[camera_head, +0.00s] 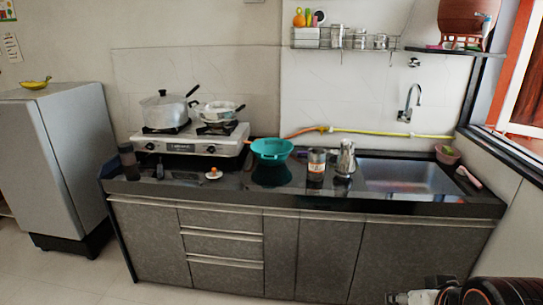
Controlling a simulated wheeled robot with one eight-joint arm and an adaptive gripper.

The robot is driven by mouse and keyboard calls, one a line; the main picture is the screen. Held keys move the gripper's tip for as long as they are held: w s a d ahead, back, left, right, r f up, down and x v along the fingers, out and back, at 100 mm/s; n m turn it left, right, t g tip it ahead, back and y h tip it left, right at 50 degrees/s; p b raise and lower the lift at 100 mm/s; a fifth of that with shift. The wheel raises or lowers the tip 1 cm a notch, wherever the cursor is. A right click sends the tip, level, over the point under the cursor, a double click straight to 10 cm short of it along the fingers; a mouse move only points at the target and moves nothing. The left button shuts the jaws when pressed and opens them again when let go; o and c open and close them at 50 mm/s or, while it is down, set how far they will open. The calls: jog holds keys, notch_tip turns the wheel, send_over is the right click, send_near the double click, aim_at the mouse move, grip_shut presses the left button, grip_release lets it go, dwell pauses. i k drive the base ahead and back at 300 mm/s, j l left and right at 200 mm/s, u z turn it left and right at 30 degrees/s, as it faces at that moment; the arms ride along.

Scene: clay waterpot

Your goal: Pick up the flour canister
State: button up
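No canister can be told for sure as the flour one. A cylindrical metal can with an orange and dark label (316,165) stands upright on the black counter (230,203), left of the sink. A shiny steel jug-like vessel (346,158) stands just right of it. Several small steel containers (358,41) stand on the wire wall rack, too small to identify. Part of my arm, black with orange, shows at the bottom right corner, with my gripper (412,298) cut off by the lower edge. Its fingers cannot be made out. It is well below and apart from the counter objects.
A teal basin (271,149) sits left of the can. A gas stove (190,139) carries a pot (165,110) and a pan. The sink (408,177) lies to the right. A grey fridge (50,160) stands at left. The floor in front of the cabinets is clear at lower left.

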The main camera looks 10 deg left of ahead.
aim_at(317, 156)
jog(key=i+j+z, duration=0.25)
jog(key=i+j, duration=0.15)
jog(key=i, duration=0.2)
jog(key=i+j+z, duration=0.3)
jog(key=i+j, duration=0.25)
